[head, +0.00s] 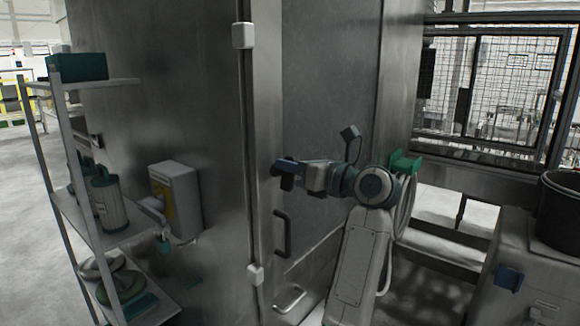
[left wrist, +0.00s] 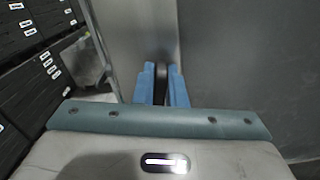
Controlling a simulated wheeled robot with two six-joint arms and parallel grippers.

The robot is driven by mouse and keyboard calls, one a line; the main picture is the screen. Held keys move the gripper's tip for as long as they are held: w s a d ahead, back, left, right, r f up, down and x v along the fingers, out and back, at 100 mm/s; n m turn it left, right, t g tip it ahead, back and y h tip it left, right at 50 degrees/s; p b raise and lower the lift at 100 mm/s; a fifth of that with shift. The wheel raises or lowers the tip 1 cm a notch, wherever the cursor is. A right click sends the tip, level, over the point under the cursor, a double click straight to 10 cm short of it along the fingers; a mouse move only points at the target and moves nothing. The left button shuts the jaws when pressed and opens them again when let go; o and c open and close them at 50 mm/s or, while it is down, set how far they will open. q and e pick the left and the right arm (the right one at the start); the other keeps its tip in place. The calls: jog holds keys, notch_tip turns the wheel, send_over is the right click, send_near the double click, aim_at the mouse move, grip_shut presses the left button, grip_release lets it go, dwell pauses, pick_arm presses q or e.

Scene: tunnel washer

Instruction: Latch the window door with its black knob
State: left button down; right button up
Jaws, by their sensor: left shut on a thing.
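My left gripper (head: 285,174) is in front of the grey metal door panel (head: 318,90), near the panel's left edge and above a dark bar handle (head: 282,234). Its blue fingers (left wrist: 163,75) are shut on a narrow black piece, which I take for the black knob (left wrist: 161,88). Most of the knob is hidden between the fingers. The panel looks flush with the frame beside it, but I cannot tell whether it is latched. My right gripper is not in view.
A shelf rack (head: 70,205) with green canisters stands at the left, beside a wall box (head: 177,198). A green bracket (head: 405,162) with a looped hose is right of my wrist. A mesh fence (head: 500,90) and a black bucket (head: 560,212) are at the right.

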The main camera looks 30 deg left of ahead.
pick_arm(q)
jog(key=m, duration=0.3)
jog(key=shift+w+m+p, duration=0.3)
jog(key=shift+w+f+m+p, duration=0.2)
jog(key=shift+m+p, duration=0.85)
jog(key=shift+m, duration=0.9)
jog(key=shift+w+f+m+p, duration=0.1)
jog(key=shift+f+m+p, duration=0.25)
jog(key=shift+m+p, duration=1.15)
jog(key=shift+w+f+m+p, duration=0.1)
jog(key=shift+f+m+p, duration=0.35)
jog(key=shift+m, duration=1.9)
jog(key=shift+r, duration=0.15)
jog(key=c, duration=1.5)
grip_release()
jog(key=shift+d, duration=0.1)
